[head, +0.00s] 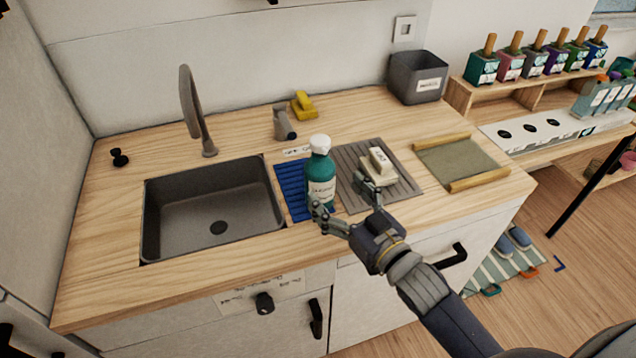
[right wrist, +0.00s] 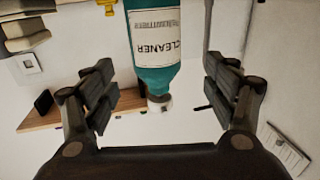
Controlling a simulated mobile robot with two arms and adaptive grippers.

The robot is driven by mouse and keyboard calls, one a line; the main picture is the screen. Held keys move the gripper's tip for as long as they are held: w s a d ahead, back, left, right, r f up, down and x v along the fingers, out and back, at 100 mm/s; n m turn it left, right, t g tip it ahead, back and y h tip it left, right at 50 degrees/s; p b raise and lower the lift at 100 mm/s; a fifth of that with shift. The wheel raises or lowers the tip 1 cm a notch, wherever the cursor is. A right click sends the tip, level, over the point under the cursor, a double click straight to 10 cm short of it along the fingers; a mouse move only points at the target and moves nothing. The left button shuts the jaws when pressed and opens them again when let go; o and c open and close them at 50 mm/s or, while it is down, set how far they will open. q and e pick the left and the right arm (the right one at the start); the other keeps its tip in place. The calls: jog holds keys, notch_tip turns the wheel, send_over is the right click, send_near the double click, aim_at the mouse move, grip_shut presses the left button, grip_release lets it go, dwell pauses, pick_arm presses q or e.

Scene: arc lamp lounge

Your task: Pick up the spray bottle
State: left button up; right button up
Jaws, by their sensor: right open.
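The spray bottle (head: 320,170) is a teal bottle with a white cap and a white label. It stands upright on a blue ribbed mat (head: 291,187) just right of the sink. My right gripper (head: 338,199) is open in front of the bottle, its fingers apart near the bottle's lower part. In the right wrist view the bottle (right wrist: 155,62) appears upside down, its label reading "CLEANER". There it lies between the two spread fingers, with a gap on each side. My left gripper is not in view.
A sink (head: 215,212) with a tap (head: 193,115) lies left of the bottle. A soap bar on a dish (head: 380,165) sits close on the right, on a grey ridged mat (head: 349,193). A small dispenser (head: 284,124) and a yellow item (head: 303,106) stand behind. A tray (head: 461,160) lies farther right.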

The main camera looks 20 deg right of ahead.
aim_at(319, 170)
jog(key=shift+x, duration=1.1)
jog(key=shift+w, duration=0.3)
jog(key=p+x, duration=0.1)
jog(key=x, duration=0.3)
jog(key=shift+w+d+p, duration=0.1)
jog(key=shift+w+p, duration=0.25)
jog(key=shift+w, duration=0.3)
jog(key=shift+s, duration=0.1)
jog(key=shift+c, duration=0.3)
jog(key=c, duration=1.3)
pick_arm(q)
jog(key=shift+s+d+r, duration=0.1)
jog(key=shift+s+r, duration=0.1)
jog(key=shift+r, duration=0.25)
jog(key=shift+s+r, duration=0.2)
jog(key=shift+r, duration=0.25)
pick_arm(e)
jog(key=shift+c, duration=0.8)
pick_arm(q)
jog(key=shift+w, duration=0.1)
pick_arm(e)
jog(key=shift+r, duration=0.15)
